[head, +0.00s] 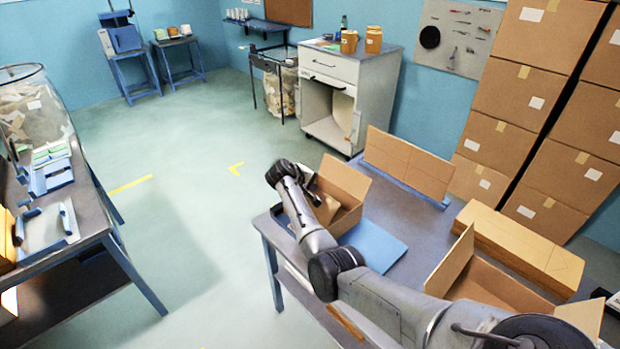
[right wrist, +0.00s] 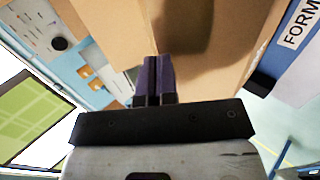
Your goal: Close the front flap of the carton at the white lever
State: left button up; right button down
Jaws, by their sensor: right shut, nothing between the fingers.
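An open cardboard carton (head: 350,183) stands on the grey table beyond my right arm, with a flap standing up at its back right. My right arm covers its left side. My right gripper is at that left side, its fingers mostly hidden in the head view. In the right wrist view the dark purple fingertips (right wrist: 154,80) are shut with nothing between them, close against or just in front of a tan cardboard face (right wrist: 205,40); I cannot tell whether they touch. I cannot make out the white lever. My left gripper is not in view.
A blue plate (head: 373,245) lies beside the carton. A second open carton (head: 490,282) and a stack of flat cardboard (head: 520,245) are at the right. An upright cardboard sheet (head: 408,163) stands behind. A FORM label (right wrist: 300,25) shows in the wrist view.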

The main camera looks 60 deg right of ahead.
jog(key=shift+s+d+y+p, duration=0.15)
jog(key=shift+d+y+p, duration=0.15)
jog(key=shift+d+y, duration=0.2)
jog(key=d+f+y, duration=0.1)
jog(key=d+f+t+y+b, duration=0.1)
jog(key=f+y, duration=0.1)
jog(key=d+f+y, duration=0.1)
jog(key=y, duration=0.1)
jog(key=shift+s+f+b, duration=0.15)
jog(key=shift+s+b, duration=0.25)
jog(key=shift+d+f+t+b, duration=0.1)
jog(key=shift+f+t+b, duration=0.1)
jog(key=shift+t+b, duration=0.1)
jog(key=shift+f+b, duration=0.35)
pick_arm(q)
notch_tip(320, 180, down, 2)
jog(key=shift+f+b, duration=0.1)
jog(key=shift+b, duration=0.2)
pick_arm(e)
jog(key=shift+d+f, duration=0.2)
jog(key=shift+f, duration=0.1)
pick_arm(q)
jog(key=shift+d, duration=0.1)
